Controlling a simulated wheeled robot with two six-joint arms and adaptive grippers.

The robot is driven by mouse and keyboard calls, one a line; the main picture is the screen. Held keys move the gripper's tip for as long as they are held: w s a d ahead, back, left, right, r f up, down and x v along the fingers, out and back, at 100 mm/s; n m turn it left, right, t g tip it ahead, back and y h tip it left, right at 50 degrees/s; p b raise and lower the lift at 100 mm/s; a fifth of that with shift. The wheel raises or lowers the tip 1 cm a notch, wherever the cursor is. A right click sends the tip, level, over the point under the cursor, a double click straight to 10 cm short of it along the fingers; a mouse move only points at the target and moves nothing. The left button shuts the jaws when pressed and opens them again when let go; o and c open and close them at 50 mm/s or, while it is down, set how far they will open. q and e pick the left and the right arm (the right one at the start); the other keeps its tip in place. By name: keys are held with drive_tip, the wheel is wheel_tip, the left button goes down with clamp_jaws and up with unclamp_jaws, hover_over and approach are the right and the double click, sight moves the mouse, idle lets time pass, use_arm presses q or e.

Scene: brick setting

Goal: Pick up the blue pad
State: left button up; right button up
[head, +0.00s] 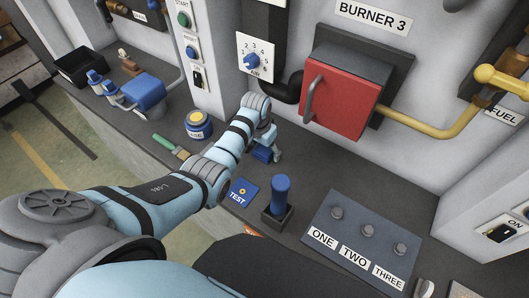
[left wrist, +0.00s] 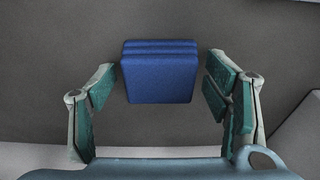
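The blue pad (head: 262,155) stands on the dark grey counter, partly hidden by my left gripper in the head view. In the left wrist view the blue pad (left wrist: 160,72) is a squarish blue block with ridges along its far side. My left gripper (head: 268,150) is over the pad. In the left wrist view its green-lined fingers (left wrist: 160,95) are spread wide, one on each side of the pad, with gaps between. Nothing is held. My right gripper is in neither view.
A blue TEST plate (head: 239,193) and a blue upright handle (head: 281,193) are nearer on the counter (head: 325,180). A panel marked ONE, TWO, THREE (head: 350,225) lies right. A red burner door (head: 338,101) is behind. A green-handled brush (head: 167,145) lies left.

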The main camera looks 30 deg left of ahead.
use_arm(q)
drive_tip(key=c, duration=0.9)
drive_tip(key=shift+r, duration=0.2)
drive_tip(key=shift+c, duration=0.2)
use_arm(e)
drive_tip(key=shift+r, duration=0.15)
